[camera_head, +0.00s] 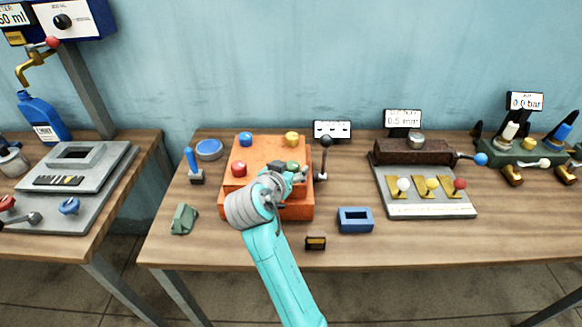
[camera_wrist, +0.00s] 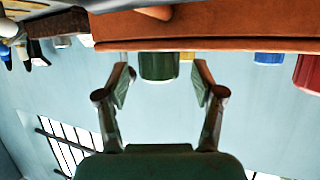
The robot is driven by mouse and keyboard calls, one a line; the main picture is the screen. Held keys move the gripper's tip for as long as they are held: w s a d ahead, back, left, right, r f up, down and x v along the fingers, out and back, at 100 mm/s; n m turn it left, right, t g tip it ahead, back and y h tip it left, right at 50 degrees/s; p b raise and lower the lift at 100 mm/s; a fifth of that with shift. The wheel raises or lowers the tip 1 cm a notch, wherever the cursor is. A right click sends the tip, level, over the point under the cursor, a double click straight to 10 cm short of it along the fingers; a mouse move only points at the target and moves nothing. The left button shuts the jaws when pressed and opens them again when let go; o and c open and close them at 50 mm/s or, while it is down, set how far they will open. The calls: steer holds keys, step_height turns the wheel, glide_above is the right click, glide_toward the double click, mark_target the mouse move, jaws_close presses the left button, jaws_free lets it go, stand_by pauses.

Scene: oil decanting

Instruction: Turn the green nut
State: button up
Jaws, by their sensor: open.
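The green nut (camera_head: 293,167) sits on the front right of the orange box (camera_head: 265,153), partly hidden by my arm in the head view. In the wrist view, which is upside down, the green nut (camera_wrist: 158,67) shows near the top middle. My gripper (camera_wrist: 164,84) is open and empty, with one finger to each side of the nut as seen there. The fingertips appear apart from it; the remaining distance is hard to tell. In the head view my gripper (camera_head: 297,176) is low over the box's front right.
The box also bears a red nut (camera_head: 239,169), a blue nut (camera_head: 246,139) and a yellow nut (camera_head: 292,139). A black-knobbed lever (camera_head: 325,158) stands close right of it. A blue hollow block (camera_head: 355,220) lies to the front right.

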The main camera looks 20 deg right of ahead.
steer(key=v, duration=1)
steer(key=shift+s, duration=0.2)
steer(key=shift+a, duration=0.15)
